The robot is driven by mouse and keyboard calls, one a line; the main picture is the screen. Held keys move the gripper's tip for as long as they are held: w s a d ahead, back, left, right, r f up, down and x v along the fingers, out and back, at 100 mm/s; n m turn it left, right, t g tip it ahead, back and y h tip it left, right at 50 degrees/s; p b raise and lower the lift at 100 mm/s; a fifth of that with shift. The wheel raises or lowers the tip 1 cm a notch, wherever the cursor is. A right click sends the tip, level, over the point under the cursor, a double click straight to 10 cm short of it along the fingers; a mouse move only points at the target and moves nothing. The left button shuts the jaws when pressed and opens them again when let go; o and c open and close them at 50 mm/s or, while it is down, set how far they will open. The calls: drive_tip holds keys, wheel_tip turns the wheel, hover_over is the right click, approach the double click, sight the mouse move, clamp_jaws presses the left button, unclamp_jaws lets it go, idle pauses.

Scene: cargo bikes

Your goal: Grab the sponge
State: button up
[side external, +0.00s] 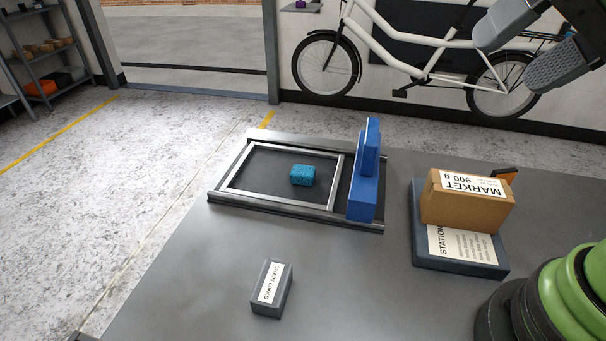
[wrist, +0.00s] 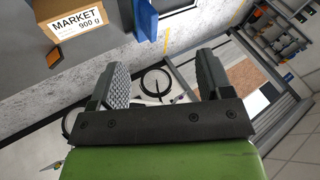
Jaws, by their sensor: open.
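A small blue sponge (side external: 302,175) lies inside a metal frame (side external: 240,161) with a dark bed on the grey table. It is not visible in the wrist view. My gripper (side external: 524,46) is at the top right of the side view, high above the table and far from the sponge. In the wrist view my gripper (wrist: 160,82) has its two fingers wide apart with nothing between them.
A blue upright block (side external: 364,175) stands at the frame's right end. A cardboard MARKET box (side external: 465,208) sits on a dark STATION base (side external: 460,262). A grey CHAIN LINKS box (side external: 271,288) stands at the front. A white bike (side external: 430,52) is behind. The table's front left is clear.

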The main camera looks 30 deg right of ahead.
drive_tip(key=w+a+f+m+g, duration=0.1)
drive_tip(key=w+f+m, duration=0.1)
drive_tip(key=w+m, duration=0.6)
drive_tip(key=m+g+y, duration=0.1)
drive_tip(key=m+g, duration=0.2)
drive_tip(key=m, duration=0.9)
hover_over(306, 170)
drive_tip(key=s+d, duration=0.2)
wheel_tip(306, 170, down, 24)
drive_tip(key=shift+a+r, duration=0.15)
drive_tip(key=shift+r, duration=0.1)
drive_tip(key=shift+t, duration=0.3)
drive_tip(key=shift+x, duration=3.1)
drive_tip(key=shift+w, duration=0.1)
drive_tip(key=c, duration=1)
